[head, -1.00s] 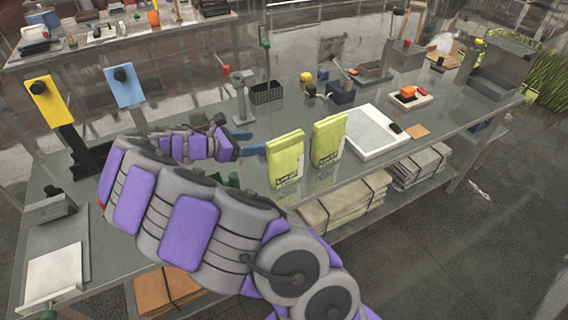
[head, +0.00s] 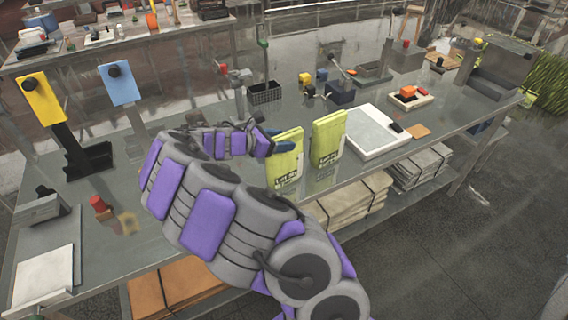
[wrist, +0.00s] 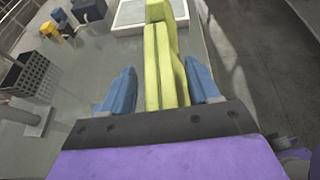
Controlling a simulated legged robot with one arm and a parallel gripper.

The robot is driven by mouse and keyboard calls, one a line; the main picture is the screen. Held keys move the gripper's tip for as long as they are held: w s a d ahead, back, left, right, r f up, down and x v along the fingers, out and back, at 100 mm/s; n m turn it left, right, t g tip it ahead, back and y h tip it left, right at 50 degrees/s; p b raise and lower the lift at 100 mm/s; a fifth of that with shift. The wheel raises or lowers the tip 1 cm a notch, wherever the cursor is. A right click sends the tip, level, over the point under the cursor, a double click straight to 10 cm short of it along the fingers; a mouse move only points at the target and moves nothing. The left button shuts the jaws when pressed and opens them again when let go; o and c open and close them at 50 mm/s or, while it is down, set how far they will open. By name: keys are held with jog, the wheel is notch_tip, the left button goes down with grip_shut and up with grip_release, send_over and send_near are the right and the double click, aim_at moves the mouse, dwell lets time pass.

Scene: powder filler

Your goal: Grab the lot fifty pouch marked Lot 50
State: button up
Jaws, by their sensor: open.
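Two yellow-green pouches stand upright side by side on the grey bench. The left pouch (head: 285,160) and the right pouch (head: 328,140) both carry a dark printed label low on the front, too small to read surely. My gripper (head: 281,138) is at the left pouch, its blue fingers partly hidden by it. In the wrist view the open blue fingers (wrist: 160,82) stand on either side of the near pouch (wrist: 158,65), with a gap visible on both sides. The other pouch (wrist: 160,10) shows just beyond it.
A white-topped plate (head: 372,132) lies right of the pouches. A black basket (head: 264,92) stands behind, with a yellow and a blue block farther along. A red-topped piece (head: 100,206) is at the left. Wrapped stacks (head: 345,203) lie on the shelf below.

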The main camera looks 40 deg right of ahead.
jog(key=shift+a, duration=0.1)
grip_shut()
dwell(0.5)
